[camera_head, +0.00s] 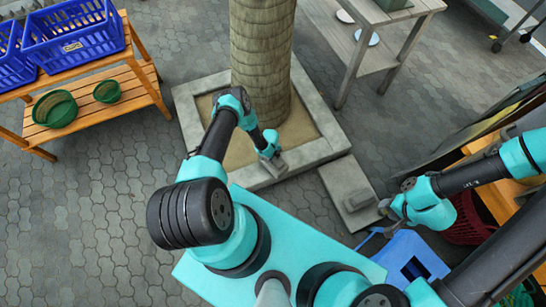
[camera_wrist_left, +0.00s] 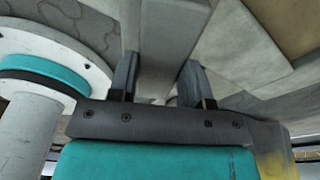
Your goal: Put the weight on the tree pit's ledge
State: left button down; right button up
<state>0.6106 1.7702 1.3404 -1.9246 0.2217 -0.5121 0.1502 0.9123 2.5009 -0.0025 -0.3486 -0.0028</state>
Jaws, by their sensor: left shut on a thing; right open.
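The tree pit is a square stone frame with a pale ledge (camera_head: 310,158) around soil and a thick trunk (camera_head: 262,50). My left gripper (camera_head: 270,155) is over the ledge's front stretch, near its middle. It is shut on a grey block, the weight (camera_head: 278,167), which is small and partly hidden in the head view. In the left wrist view the weight (camera_wrist_left: 172,35) shows as a long grey bar between the two fingers (camera_wrist_left: 162,82). I cannot tell whether it touches the ledge. My right gripper (camera_head: 386,211) is open and empty, beside the grey slab.
A grey slab (camera_head: 340,178) lies right of the pit with a small grey block (camera_head: 358,200) on it. A wooden shelf (camera_head: 85,98) with blue crates (camera_head: 75,38) and green bowls stands left. A table (camera_head: 375,15) stands behind right. A blue container (camera_head: 408,258) is near the front.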

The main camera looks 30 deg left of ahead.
pick_arm(q)
jog(key=shift+w, duration=0.1)
jog(key=c, duration=0.6)
grip_release()
jog(key=shift+f, duration=0.1)
jog(key=shift+o, duration=0.2)
notch_tip(320, 180, up, 12)
jog(key=a, duration=0.1)
jog(key=shift+a, duration=0.2)
jog(key=shift+r, duration=0.2)
